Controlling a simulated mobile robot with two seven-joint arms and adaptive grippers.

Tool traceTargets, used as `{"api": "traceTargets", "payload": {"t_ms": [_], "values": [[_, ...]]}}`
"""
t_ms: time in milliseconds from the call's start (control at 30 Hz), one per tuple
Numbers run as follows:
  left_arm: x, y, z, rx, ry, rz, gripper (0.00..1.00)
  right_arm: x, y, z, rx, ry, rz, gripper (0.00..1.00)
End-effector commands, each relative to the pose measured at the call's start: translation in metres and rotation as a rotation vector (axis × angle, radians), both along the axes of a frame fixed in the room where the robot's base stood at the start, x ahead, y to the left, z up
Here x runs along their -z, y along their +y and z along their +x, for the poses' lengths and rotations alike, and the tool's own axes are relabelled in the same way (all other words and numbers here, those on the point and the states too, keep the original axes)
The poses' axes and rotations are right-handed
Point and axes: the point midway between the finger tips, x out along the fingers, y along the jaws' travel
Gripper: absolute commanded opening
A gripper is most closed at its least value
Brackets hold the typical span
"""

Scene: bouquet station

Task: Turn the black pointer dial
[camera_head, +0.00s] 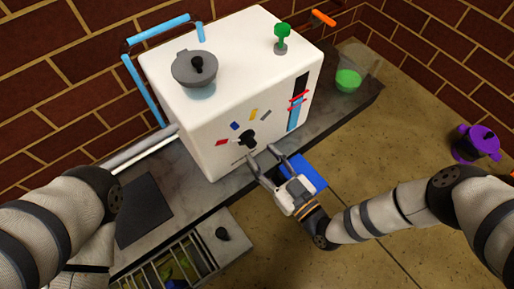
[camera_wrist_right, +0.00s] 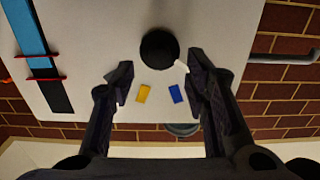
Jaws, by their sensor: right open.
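The black pointer dial (camera_head: 247,138) is on the front face of the white machine (camera_head: 205,130). In the right wrist view the dial (camera_wrist_right: 160,50) is a round black knob, with a small pale tip at its lower right. Red, blue, yellow and grey marks are arranged around it in the head view. My right gripper (camera_head: 261,153) is open and empty in front of the dial. In the right wrist view its fingertips (camera_wrist_right: 159,78) are spread to either side, just below the dial; contact is not visible. My left gripper is out of view.
A blue block (camera_head: 303,174) is beside my right gripper. A beaker of green liquid (camera_head: 347,80) stands at the counter's right. A purple pot (camera_head: 475,143) is farther right.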

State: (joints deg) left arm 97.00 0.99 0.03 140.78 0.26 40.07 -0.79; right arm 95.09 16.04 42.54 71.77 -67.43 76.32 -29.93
Motion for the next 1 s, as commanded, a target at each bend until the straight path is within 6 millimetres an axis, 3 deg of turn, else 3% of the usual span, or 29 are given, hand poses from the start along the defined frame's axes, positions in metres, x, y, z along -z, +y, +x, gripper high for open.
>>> {"api": "traceTargets", "payload": {"t_ms": [200,500,700,1000], "values": [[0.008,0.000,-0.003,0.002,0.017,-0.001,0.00,0.002,0.019,0.025,-0.001,0.001,0.000,0.42],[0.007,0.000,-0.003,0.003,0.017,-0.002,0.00,0.000,0.021,0.029,-0.001,0.001,0.001,0.42],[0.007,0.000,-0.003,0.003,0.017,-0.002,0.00,0.000,0.021,0.029,-0.001,0.001,0.000,0.00],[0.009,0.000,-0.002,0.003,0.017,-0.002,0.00,0.000,0.021,0.028,-0.002,0.014,0.018,0.00]]}}
